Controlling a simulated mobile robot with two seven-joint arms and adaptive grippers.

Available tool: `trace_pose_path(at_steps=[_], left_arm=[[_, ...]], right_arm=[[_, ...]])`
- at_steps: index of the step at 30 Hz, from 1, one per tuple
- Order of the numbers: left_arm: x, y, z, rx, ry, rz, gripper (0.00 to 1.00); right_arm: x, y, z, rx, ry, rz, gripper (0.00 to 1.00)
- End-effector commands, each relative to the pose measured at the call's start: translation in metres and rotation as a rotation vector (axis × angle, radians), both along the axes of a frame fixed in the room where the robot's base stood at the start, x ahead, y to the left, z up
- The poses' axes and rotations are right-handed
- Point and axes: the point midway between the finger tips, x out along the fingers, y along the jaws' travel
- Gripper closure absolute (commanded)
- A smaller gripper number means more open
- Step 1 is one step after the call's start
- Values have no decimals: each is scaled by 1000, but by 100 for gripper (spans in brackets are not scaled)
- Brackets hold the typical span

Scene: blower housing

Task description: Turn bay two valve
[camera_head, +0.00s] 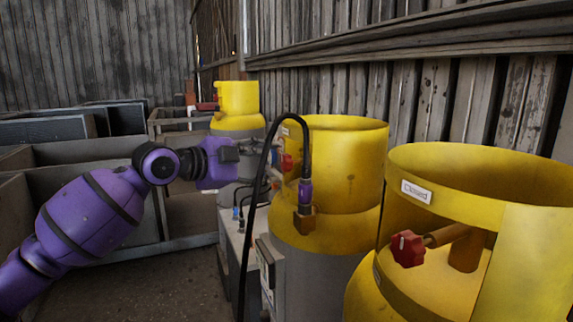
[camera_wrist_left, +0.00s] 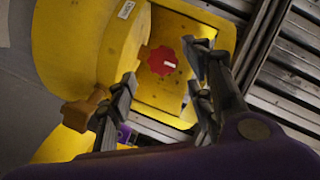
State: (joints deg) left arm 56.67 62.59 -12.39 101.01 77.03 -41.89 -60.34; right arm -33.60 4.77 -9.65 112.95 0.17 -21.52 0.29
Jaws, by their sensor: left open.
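Three yellow-topped cylinders stand in a row in the head view. The middle cylinder (camera_head: 345,165) has a red valve knob (camera_head: 287,162) on its near left side. My left gripper (camera_head: 262,160) is just left of this knob, partly hidden by a black hose. In the left wrist view, a round red knob (camera_wrist_left: 165,57) with a pale mark sits inside a yellow collar. The open fingers of my left gripper (camera_wrist_left: 164,68) are on either side of it in the picture. Contact with the knob cannot be told. My right gripper is in neither view.
The nearest cylinder (camera_head: 365,295) has a red knob (camera_head: 408,248) and a "Closed" label (camera_head: 416,191). The far cylinder (camera_head: 237,100) stands behind. Grey bins (camera_head: 85,150) stand at left.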

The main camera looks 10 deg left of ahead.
Motion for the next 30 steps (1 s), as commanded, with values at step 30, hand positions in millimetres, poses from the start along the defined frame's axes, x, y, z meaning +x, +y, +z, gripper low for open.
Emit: trace_pose_path(at_steps=[30], left_arm=[[50, -39, -13, -2, 0, 0, 85]], right_arm=[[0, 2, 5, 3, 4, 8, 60]])
